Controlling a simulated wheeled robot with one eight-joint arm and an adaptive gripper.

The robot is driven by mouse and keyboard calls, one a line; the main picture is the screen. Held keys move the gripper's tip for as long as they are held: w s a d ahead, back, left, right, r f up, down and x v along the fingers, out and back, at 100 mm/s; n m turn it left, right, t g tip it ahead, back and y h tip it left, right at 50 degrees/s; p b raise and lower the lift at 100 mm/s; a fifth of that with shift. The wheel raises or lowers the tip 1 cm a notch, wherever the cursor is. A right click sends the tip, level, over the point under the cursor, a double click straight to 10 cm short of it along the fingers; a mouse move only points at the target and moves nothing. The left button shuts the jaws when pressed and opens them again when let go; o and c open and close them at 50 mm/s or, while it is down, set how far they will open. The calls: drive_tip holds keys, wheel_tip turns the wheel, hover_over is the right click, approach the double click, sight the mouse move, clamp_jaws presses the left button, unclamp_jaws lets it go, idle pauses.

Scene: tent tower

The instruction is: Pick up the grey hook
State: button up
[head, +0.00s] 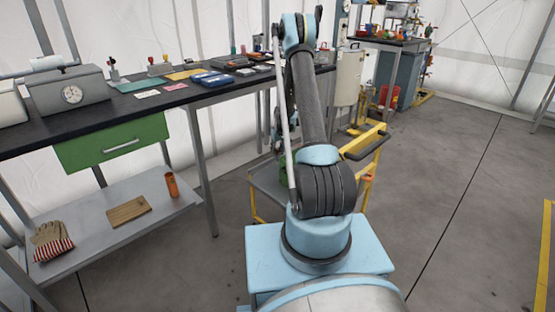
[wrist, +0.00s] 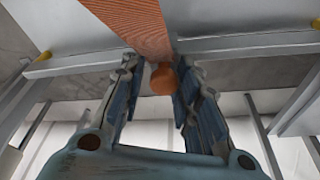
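I cannot make out a grey hook in either view. My gripper (wrist: 157,85) shows in the wrist view with its two blue-grey fingers apart. A rounded orange-brown end (wrist: 162,79) shows in the gap between the fingertips. I cannot tell whether it lies between them or beyond them, and no clear contact shows. A reddish wood-grained strip (wrist: 137,27) runs above it to the top of the picture. In the head view my arm reaches up and away toward the bench, and my gripper cannot be made out there.
A black-topped bench (head: 90,124) carries a grey dial box (head: 69,92), blue cases (head: 212,79) and small items. Its lower shelf (head: 98,232) holds a wooden board (head: 128,211), an orange cylinder (head: 171,185) and gloves (head: 51,241). A yellow-framed cart (head: 377,148) stands ahead. Floor at right is clear.

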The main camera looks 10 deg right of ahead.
sight(278, 149)
drive_tip(key=shift+c, duration=0.2)
drive_tip(key=shift+r, duration=7.45)
clamp_jaws()
